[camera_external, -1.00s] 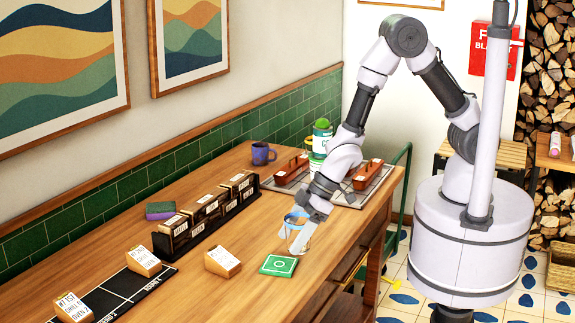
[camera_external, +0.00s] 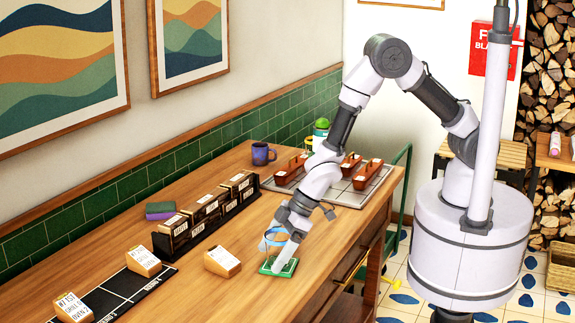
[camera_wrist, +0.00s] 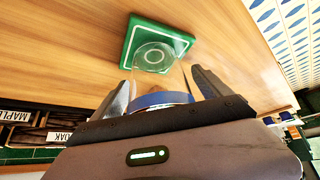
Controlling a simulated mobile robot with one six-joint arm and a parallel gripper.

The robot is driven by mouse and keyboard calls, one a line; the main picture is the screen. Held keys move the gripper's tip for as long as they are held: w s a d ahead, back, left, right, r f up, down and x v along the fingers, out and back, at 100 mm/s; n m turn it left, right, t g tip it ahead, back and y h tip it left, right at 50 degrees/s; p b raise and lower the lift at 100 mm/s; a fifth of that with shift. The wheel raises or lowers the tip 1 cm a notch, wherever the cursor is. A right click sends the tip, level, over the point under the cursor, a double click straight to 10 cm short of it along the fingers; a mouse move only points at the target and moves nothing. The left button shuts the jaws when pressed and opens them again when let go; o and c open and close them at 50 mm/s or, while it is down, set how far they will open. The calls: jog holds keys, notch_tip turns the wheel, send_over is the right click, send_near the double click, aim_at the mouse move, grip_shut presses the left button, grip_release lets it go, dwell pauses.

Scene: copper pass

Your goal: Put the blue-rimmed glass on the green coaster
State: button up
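The clear blue-rimmed glass (camera_external: 269,245) is upright at the green coaster (camera_external: 291,268) on the wooden counter. My gripper (camera_external: 278,249) is shut on the glass, its fingers reaching down beside it. In the wrist view the glass's blue rim (camera_wrist: 162,99) is between my two fingers (camera_wrist: 163,92). The glass's base overlaps the green coaster (camera_wrist: 130,57) with its white square and ring. I cannot tell whether the base touches the coaster. My fingers hide part of the glass in the external view.
A card block (camera_external: 222,262) stands left of the coaster, and a black rack of labelled blocks (camera_external: 208,213) behind it. A purple mug (camera_external: 262,154) and a tray (camera_external: 350,197) with red-brown blocks are farther back. The counter's front edge is close to the coaster.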

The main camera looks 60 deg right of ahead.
jog(key=shift+r, duration=0.3)
jog(key=p+v, duration=0.5)
jog(key=v, duration=0.7)
jog(key=d+r+m+t+h, duration=0.3)
jog(key=d+r+m, duration=0.5)
jog(key=d+r, duration=0.95)
jog(key=s+d+r+m+g, duration=0.1)
jog(key=s+d+r+m, duration=0.25)
jog(key=s, duration=0.45)
jog(key=s+d+r+m+g, duration=0.1)
jog(key=s+d+r+m, duration=0.1)
jog(key=s+d, duration=0.35)
notch_tip(320, 180, down, 13)
jog(key=s+a+b, duration=0.1)
jog(key=a+b, duration=0.1)
jog(key=b, duration=1)
jog(key=shift+s+r+b, duration=0.15)
jog(key=shift+r+b, duration=0.05)
jog(key=shift+b, duration=0.2)
